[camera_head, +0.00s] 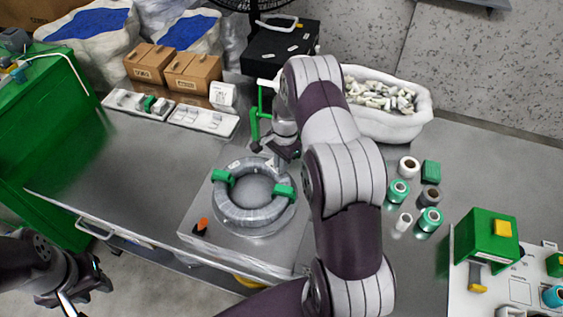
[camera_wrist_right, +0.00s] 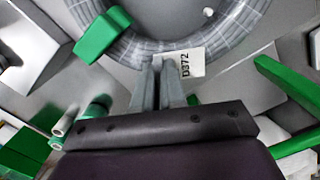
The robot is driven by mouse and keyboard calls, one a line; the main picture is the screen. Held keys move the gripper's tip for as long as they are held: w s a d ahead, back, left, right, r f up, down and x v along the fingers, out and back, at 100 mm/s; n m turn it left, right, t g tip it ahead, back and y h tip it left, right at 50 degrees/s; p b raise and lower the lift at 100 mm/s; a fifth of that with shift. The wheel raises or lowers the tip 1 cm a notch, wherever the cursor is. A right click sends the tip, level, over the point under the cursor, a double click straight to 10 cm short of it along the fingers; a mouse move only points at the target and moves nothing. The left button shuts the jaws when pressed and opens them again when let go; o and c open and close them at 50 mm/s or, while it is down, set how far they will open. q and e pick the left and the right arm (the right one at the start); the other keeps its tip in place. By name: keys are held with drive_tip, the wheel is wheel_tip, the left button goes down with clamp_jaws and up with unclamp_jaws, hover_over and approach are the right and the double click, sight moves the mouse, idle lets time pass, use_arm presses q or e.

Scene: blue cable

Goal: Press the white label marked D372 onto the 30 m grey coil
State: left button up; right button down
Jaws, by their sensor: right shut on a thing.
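The grey coil (camera_head: 252,217) lies flat on a low square plate on the steel table, with green clips on its left and right sides. In the right wrist view the coil (camera_wrist_right: 226,38) runs across the top. The white label marked D372 (camera_wrist_right: 190,66) is at the tips of my right gripper (camera_wrist_right: 165,62), which is shut on it. The label overlaps the coil's outer edge in that view; I cannot tell whether they touch. In the head view my right gripper (camera_head: 279,160) is at the coil's far right edge. My left gripper (camera_head: 77,293) is low at the left, away from the coil; its jaw opening is unclear.
A green stand (camera_head: 257,120) rises behind the coil. A white bin (camera_head: 395,122) of small parts stands at the back. Several tape rolls (camera_head: 398,192) and a green device (camera_head: 486,237) are at the right. The table left of the coil is clear.

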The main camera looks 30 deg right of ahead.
drive_tip(key=shift+f, duration=0.35)
idle(0.6)
drive_tip(key=c, duration=1)
unclamp_jaws()
drive_tip(key=shift+r, duration=0.1)
wheel_tip(320, 180, up, 7)
drive_tip(key=p, duration=0.5)
